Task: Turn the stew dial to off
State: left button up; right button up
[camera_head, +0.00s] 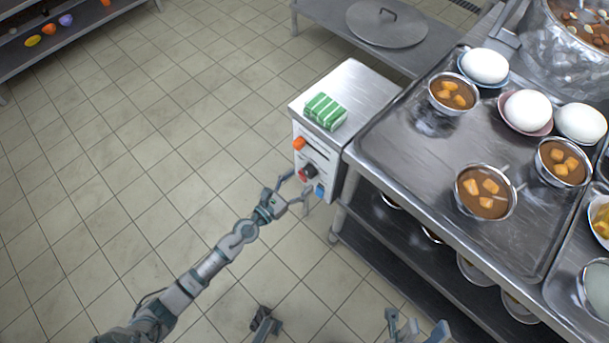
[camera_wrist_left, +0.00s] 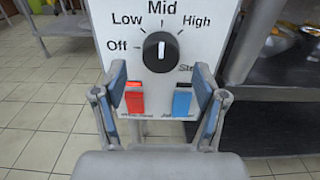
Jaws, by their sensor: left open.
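The stew dial is a black round knob (camera_wrist_left: 160,52) on a white panel marked Off, Low, Mid and High. Its white pointer line stands upright, towards Mid. In the head view the dial (camera_head: 311,171) is on the front of the control box (camera_head: 327,158). My left gripper (camera_head: 294,187) is open just in front of the panel. In the left wrist view its fingers (camera_wrist_left: 160,82) are spread to either side, a little below the dial, with nothing between them. My right gripper (camera_head: 416,328) is at the bottom edge of the head view, partly cut off, its fingers apart.
Below the dial are a red switch (camera_wrist_left: 134,98) and a blue switch (camera_wrist_left: 181,101). An orange knob (camera_head: 299,143) is higher on the box, and a green striped packet (camera_head: 325,111) lies on top. A steel counter (camera_head: 420,165) with bowls is at right. Tiled floor is clear at left.

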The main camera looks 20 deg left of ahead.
aim_at(306, 175)
pick_arm(q)
jog(key=shift+x, duration=1.85)
jog(key=shift+f, duration=0.1)
jog(key=c, duration=1.1)
jog(key=shift+c, duration=0.2)
